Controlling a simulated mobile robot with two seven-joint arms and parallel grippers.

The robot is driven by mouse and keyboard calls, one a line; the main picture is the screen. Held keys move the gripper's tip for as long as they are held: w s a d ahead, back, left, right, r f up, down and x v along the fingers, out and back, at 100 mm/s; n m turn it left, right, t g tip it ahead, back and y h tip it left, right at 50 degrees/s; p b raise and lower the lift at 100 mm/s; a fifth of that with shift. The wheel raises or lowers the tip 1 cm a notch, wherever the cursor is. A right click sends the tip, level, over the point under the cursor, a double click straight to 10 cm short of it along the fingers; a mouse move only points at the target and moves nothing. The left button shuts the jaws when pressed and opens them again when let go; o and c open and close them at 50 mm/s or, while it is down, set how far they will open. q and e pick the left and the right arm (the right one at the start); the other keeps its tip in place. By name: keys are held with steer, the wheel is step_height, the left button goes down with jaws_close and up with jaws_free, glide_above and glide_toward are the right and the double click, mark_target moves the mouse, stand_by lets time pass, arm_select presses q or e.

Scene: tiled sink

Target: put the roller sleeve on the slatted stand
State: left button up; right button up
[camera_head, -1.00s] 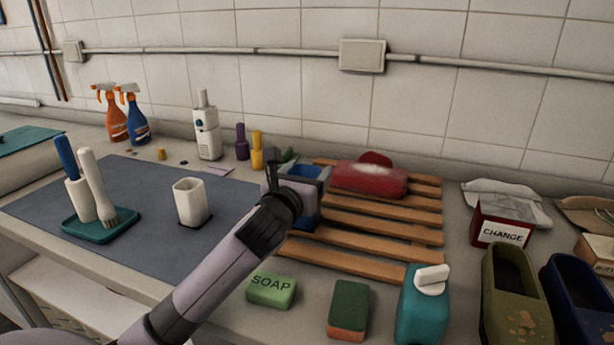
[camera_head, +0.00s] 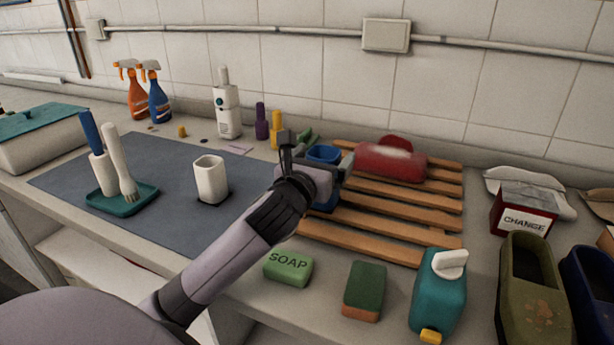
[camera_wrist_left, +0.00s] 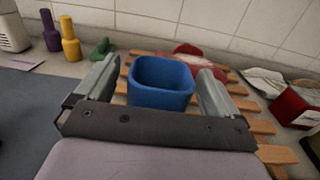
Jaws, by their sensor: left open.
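A slatted wooden stand (camera_head: 385,222) lies on the counter by the wall; its slats also show in the wrist view (camera_wrist_left: 278,154). A blue hollow piece with rounded square sides (camera_head: 324,153), which may be the roller sleeve, is upright at the stand's left part. In the wrist view the blue piece (camera_wrist_left: 162,98) sits between the fingers of my left gripper (camera_wrist_left: 158,88), with a gap visible at the right finger. My right gripper is not in view.
A red roll-shaped item (camera_head: 390,162) lies on the stand's back. A white cup (camera_head: 211,180) stands on the grey mat (camera_head: 165,215). Green soap (camera_head: 288,268), a sponge (camera_head: 364,288) and a teal bottle (camera_head: 438,290) line the front. A red box (camera_head: 522,212) is at right.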

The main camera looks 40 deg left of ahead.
arm_select(q)
steer(key=v, duration=1)
steer(key=shift+a, duration=0.1)
